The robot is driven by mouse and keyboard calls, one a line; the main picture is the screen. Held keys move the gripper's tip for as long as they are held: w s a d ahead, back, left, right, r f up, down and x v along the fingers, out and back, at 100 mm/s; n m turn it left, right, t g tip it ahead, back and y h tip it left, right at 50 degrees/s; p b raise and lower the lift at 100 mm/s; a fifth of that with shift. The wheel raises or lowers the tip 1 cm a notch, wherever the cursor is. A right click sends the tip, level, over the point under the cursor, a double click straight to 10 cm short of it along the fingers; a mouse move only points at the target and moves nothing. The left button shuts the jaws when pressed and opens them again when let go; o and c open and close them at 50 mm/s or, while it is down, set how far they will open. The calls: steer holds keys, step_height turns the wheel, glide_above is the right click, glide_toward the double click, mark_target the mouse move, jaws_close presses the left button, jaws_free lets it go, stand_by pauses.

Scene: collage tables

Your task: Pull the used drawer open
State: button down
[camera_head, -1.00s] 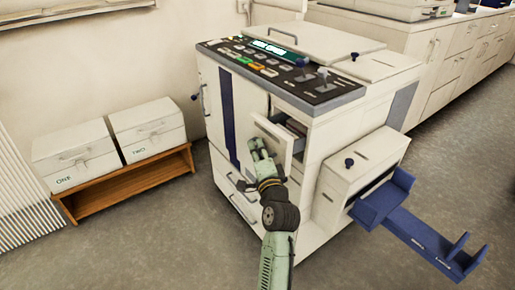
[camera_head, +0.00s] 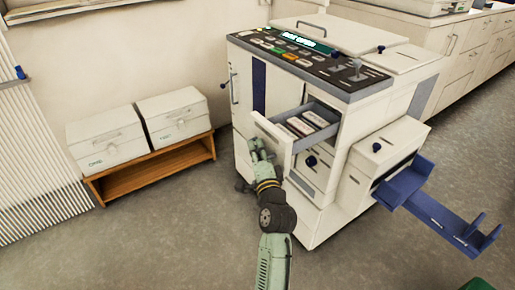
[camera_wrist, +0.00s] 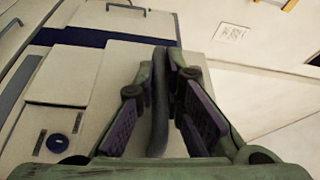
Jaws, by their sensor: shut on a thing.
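The drawer (camera_head: 272,132) stands well out from the front of the white copier-like machine (camera_head: 340,110). Its inside is grey and holds several pale, box-like items (camera_head: 308,122). My gripper (camera_head: 258,150) is at the outer face of the drawer. In the wrist view my gripper (camera_wrist: 163,85) has its fingers closed around a dark bar, the drawer handle (camera_wrist: 159,110). In the head view the handle is hidden by my gripper. I see no readable label on the drawer.
Two white lidded boxes (camera_head: 105,140) sit on a low wooden shelf (camera_head: 150,175) to the left. A blue tray (camera_head: 440,212) juts out at the machine's right side. The floor in front is clear.

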steer(key=shift+s+a, duration=0.1)
stand_by(0.3)
steer(key=c, duration=1.7)
jaws_free()
steer(key=v, duration=1.2)
